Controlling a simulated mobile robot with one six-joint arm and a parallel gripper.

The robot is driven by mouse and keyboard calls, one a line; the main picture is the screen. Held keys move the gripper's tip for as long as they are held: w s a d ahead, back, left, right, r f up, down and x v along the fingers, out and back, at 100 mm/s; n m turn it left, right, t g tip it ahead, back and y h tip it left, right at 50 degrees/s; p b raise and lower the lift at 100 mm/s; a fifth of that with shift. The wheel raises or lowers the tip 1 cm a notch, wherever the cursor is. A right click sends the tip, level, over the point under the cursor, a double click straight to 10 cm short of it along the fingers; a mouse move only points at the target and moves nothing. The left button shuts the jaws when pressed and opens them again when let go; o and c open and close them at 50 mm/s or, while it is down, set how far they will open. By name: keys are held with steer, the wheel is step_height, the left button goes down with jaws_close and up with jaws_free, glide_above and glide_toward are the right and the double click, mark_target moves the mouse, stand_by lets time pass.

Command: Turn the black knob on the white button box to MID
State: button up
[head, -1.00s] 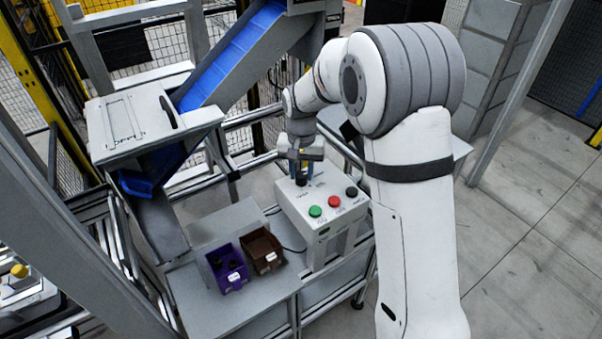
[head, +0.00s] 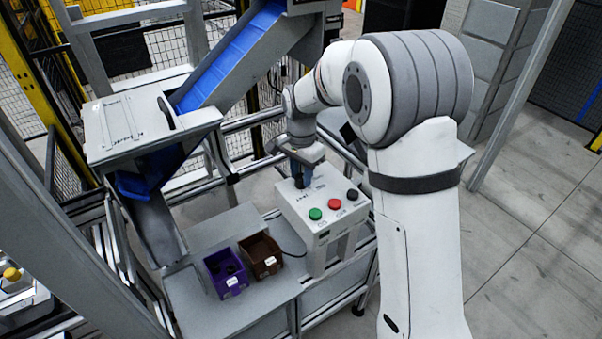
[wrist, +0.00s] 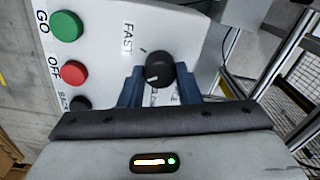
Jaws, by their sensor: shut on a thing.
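The white button box (head: 318,232) stands on the grey table in the head view. Its top also shows in the wrist view (wrist: 188,22). The black knob (wrist: 158,66) sits on that top, with a short white mark on its lower left side. A FAST label (wrist: 127,38) is printed to its upper left; another label below it is partly hidden by my fingers. My gripper (wrist: 160,75) is shut on the knob, one blue finger on each side. In the head view my gripper (head: 299,180) is over the box's far left corner and mostly hides the knob.
Green (wrist: 66,26), red (wrist: 74,73) and black (wrist: 81,104) buttons line the box beside the knob. A purple bin (head: 226,290) and a brown bin (head: 268,266) stand on the table left of the box. A blue chute (head: 230,60) rises behind.

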mark_target(301, 177)
stand_by(0.4)
steer(key=o, duration=1)
steer(key=shift+r+b, duration=0.4)
steer(key=shift+r, duration=3.55)
steer(key=shift+s, duration=0.1)
